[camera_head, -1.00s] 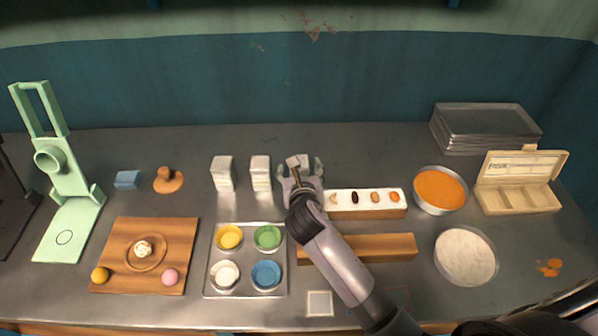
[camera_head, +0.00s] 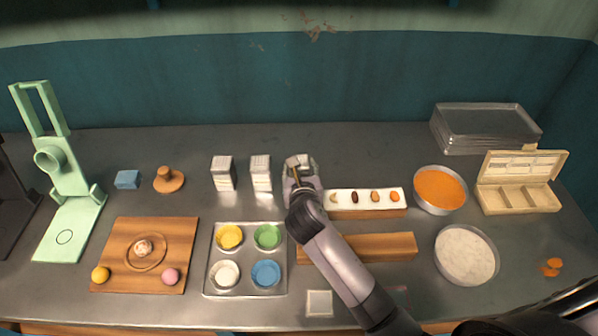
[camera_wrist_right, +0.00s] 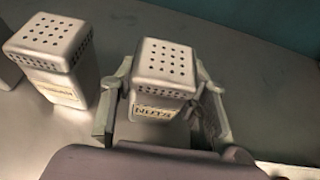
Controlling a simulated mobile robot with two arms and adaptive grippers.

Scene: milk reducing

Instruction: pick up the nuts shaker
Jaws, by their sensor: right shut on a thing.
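The nuts shaker (camera_wrist_right: 162,80) is a white, square shaker with a perforated top and a label reading "NUTS" in the right wrist view. It stands upright between the fingers of my right gripper (camera_wrist_right: 165,105), which is shut on it. In the head view my right gripper (camera_head: 301,172) is at the right end of the shaker row, and it and the arm mostly hide the nuts shaker there. My left gripper is not in view.
Two similar white shakers (camera_head: 223,174) (camera_head: 261,174) stand to the left; the nearer also shows in the wrist view (camera_wrist_right: 55,60). A white tray with nuts (camera_head: 345,199) is close on the right. A metal tray of coloured bowls (camera_head: 248,250) lies in front.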

